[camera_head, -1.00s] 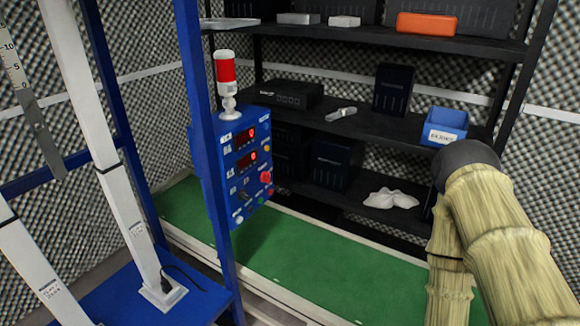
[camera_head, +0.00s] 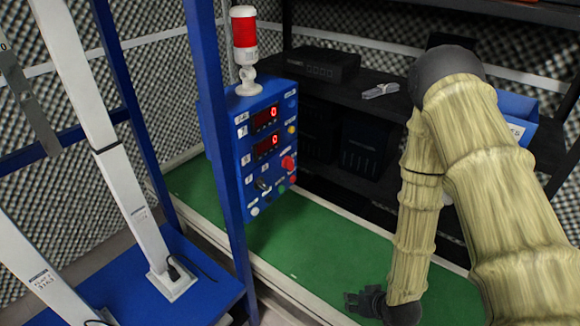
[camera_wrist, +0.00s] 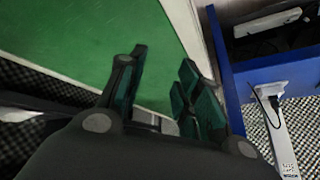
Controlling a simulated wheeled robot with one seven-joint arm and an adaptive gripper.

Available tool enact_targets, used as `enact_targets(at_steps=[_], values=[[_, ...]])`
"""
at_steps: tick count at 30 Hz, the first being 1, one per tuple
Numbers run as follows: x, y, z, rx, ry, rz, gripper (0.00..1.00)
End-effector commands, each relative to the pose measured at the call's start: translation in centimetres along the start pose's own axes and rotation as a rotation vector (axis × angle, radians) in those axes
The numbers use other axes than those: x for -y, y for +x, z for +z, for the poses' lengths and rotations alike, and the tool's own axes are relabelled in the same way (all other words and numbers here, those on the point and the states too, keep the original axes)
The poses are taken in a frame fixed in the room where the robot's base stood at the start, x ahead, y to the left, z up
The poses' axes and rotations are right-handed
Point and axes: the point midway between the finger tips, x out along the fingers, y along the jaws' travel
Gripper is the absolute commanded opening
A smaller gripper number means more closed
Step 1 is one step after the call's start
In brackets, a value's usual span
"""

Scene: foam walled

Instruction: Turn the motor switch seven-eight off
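The control box is not visible in the wrist view.
A red and white signal lamp (camera_head: 244,45) stands on top of the box. A blue upright post (camera_head: 215,120) stands at the box's left edge. Black shelves (camera_head: 390,110) stand behind. The green surface (camera_head: 310,245) is clear below the box.

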Motion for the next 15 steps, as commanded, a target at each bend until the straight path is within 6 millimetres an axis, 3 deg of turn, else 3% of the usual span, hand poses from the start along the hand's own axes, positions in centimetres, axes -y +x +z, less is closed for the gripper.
enact_targets(at_steps=[1,4,9,12,15], values=[[0.2,1.3,-4.0,-0.103,-0.039,-0.040,0.34],[1.4,1.5,-11.7,-0.287,-0.118,-0.133,0.34],[4.4,-1.0,-23.3,-0.569,-0.262,-0.307,0.34],[6.3,-3.5,-28.4,-0.698,-0.343,-0.405,0.34],[7.8,-6.0,-31.9,-0.791,-0.413,-0.490,0.34]])
